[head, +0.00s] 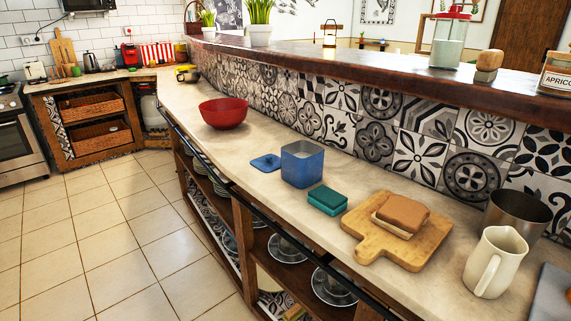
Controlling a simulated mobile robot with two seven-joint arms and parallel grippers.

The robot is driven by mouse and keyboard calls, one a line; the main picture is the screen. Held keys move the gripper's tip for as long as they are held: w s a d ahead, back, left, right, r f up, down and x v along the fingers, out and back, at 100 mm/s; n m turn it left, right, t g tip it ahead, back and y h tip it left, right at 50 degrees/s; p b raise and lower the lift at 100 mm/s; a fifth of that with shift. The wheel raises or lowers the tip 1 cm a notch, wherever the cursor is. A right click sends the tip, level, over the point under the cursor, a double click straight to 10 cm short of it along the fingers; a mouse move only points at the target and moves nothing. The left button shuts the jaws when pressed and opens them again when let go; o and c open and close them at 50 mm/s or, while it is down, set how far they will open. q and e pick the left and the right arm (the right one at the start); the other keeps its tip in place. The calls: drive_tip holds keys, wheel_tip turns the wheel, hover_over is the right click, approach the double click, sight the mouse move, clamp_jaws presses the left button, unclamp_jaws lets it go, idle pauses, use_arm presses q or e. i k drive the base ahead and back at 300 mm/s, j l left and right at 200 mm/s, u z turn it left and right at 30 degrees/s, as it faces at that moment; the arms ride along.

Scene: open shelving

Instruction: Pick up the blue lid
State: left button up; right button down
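The blue lid (266,161) lies flat on the pale counter, just left of an open blue square canister (302,164). It is a small square plate with a raised part on top. It looks close to the canister but apart from it. Neither of my grippers shows in the head view.
A red bowl (223,113) stands behind the lid. A teal sponge (327,200), a cutting board (372,247) with bread (402,214), a cream pitcher (496,262) and a metal cup (517,215) stand nearer. A dark rail (255,212) runs along the counter's front edge. The tiled floor is clear.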

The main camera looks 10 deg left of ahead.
sight(269, 163)
drive_tip(key=i+j+z, duration=0.15)
drive_tip(key=z, duration=1.35)
drive_tip(key=j+z, duration=0.3)
drive_tip(key=k+j+z, duration=0.1)
drive_tip(key=j+z, duration=0.15)
drive_tip(key=j, duration=0.25)
drive_tip(key=j+z, duration=0.3)
drive_tip(key=k+j+z, duration=0.3)
drive_tip(key=j+z, duration=0.25)
drive_tip(key=j, duration=0.2)
drive_tip(key=k, duration=0.05)
